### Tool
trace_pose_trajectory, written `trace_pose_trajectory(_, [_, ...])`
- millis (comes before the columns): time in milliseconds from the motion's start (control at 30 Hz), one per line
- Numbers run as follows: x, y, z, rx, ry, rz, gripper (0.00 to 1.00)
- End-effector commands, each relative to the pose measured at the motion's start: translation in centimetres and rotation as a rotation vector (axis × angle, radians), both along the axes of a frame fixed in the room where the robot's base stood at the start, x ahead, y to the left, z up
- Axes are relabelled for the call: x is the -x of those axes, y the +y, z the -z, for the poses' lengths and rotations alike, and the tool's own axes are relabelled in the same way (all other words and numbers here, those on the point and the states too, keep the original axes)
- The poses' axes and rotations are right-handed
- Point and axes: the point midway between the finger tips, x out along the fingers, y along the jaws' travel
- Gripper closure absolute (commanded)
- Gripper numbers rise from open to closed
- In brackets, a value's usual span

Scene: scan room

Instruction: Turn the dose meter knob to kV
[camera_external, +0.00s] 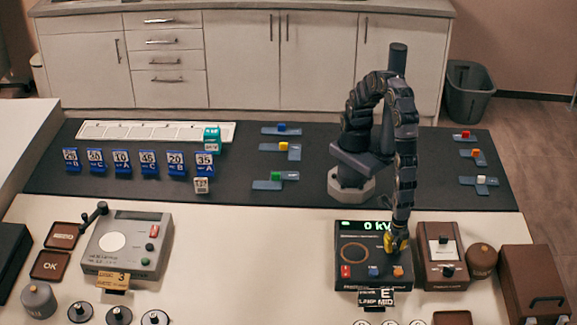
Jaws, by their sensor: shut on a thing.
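The dose meter (352,254) is a dark box on the pale bench front, right of centre. Its green display (366,226) appears to read "0 kV". My gripper (392,256) points down at the right part of its top face and is shut on the knob there. The jaws mostly hide the knob, so its pointer and exact angle cannot be told. A red button (346,272), a blue one (373,271) and an orange one (398,271) show along the meter's front.
A brown box with a white panel (443,246) stands close to the meter's right. A grey device with a crank (128,248) stands at left. Tags (376,298) stand before the meter. Blue numbered cards (121,163) and small coloured blocks (281,129) sit on the dark mat behind.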

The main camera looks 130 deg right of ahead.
Motion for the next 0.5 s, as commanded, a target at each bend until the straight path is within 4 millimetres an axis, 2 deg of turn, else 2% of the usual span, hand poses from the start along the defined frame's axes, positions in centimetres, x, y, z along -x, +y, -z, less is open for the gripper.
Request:
trace_pose_trajectory(267, [0.03, -0.05, 0.13, 0.002, 0.001, 0.000, 1.00])
trace_pose_trajectory(300, [0.05, -0.05, 0.13, 0.002, 0.001, 0.000, 0.68])
trace_pose_trajectory(333, [0.04, -0.06, 0.13, 0.002, 0.001, 0.000, 0.55])
trace_pose_trajectory(500, [0.03, -0.03, 0.07, 0.001, 0.000, 0.000, 0.55])
